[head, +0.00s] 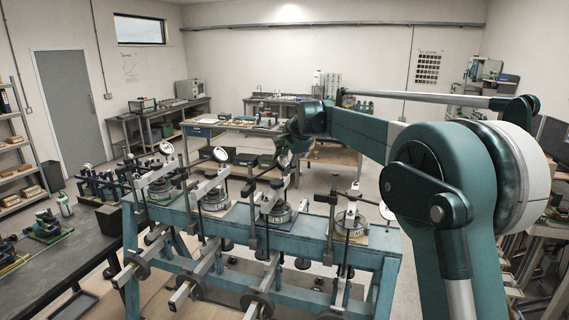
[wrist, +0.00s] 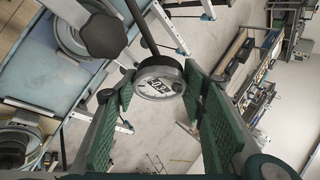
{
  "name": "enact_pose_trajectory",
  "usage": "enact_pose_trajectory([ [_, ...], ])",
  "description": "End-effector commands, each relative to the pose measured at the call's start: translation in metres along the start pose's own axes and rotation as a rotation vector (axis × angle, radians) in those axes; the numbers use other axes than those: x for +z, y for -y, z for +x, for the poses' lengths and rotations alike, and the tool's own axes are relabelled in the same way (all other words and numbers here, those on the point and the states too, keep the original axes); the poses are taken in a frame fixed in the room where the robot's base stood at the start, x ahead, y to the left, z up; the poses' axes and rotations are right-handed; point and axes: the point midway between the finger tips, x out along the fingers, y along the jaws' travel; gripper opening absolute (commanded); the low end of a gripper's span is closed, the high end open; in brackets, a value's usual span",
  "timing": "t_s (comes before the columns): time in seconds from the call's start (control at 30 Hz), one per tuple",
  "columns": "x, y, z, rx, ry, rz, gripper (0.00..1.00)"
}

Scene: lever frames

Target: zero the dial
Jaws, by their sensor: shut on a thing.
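A round dial gauge (wrist: 160,86) with a dark rim and a white face sits between my green-padded fingers in the wrist view. My gripper (wrist: 158,80) is shut on this dial's rim, one finger on each side. The dial hangs on a dark rod from the lever frame. Its face has large dark marks, but I cannot read the value or the needle. In the head view, my gripper (head: 288,152) is at the upper part of the third lever frame from the left, and it hides the dial there.
The blue bench (head: 330,236) carries several lever frames in a row. Other white dials show at the left frame (head: 166,148), the second frame (head: 220,154) and the right frame (head: 386,211). Bars with weights (head: 257,303) project in front. A dark knob (wrist: 103,36) is close beside the held dial.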

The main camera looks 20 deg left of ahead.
Motion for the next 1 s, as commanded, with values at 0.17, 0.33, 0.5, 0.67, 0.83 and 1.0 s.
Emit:
enact_pose_trajectory([
  [0.17,0.0004,-0.0011,0.0007,-0.019,0.002,-0.032,0.29],
  [0.33,0.0007,-0.0013,0.001,-0.056,0.002,-0.095,0.29],
  [0.5,0.001,-0.0008,0.0004,-0.071,0.001,-0.121,0.29],
  [0.67,0.0012,-0.0006,0.0002,-0.071,0.001,-0.121,0.29],
  [0.83,0.0011,-0.0006,0.0002,-0.07,0.001,-0.121,0.57],
  [1.0,0.0007,-0.0006,0.0002,-0.071,0.001,-0.12,0.57],
])
